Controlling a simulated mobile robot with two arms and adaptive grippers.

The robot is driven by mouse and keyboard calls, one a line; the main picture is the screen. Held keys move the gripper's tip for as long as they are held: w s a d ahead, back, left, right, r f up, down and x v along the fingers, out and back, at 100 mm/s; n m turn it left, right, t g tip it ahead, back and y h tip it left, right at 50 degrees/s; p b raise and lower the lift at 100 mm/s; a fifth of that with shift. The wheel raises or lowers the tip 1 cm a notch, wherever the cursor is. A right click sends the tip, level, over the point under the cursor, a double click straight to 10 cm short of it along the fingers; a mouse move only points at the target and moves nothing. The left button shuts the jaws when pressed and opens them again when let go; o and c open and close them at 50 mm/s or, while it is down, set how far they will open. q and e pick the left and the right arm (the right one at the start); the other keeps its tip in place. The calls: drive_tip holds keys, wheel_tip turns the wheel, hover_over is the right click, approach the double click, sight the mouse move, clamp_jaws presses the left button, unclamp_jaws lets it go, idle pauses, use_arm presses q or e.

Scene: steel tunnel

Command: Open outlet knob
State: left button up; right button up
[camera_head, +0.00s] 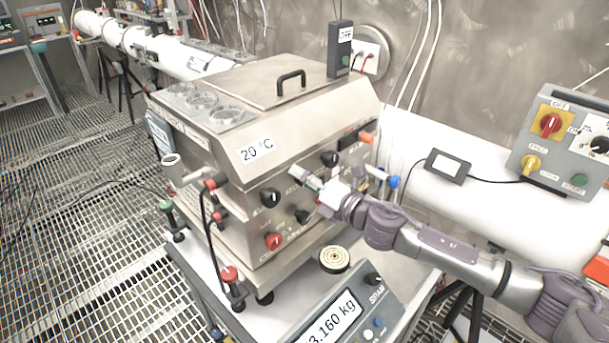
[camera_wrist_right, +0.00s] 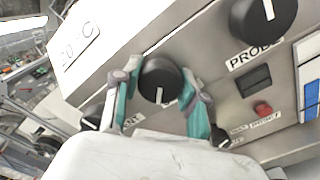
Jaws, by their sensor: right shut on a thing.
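My right gripper (camera_head: 306,179) is at the front panel of the steel box (camera_head: 232,169). In the right wrist view its two green-padded fingers are shut on a black round knob (camera_wrist_right: 160,78), one on each side. The knob's white mark points down in that picture. In the head view the fingers hide this knob, and its label is partly covered and too small to read surely. My left gripper is in no view.
Close around are a black knob labelled PROBE (camera_wrist_right: 262,18), another black knob (camera_head: 270,198), a red knob (camera_head: 275,241) and a red button (camera_wrist_right: 263,109). A scale (camera_head: 352,308) stands in front. A grey control box (camera_head: 566,150) is at right.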

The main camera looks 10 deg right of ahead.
drive_tip(key=shift+n+p, duration=0.4)
drive_tip(key=shift+n, duration=1.5)
drive_tip(key=shift+f, duration=0.1)
drive_tip(key=o, duration=1.2)
drive_tip(key=shift+c, duration=0.2)
drive_tip(key=v, duration=1.2)
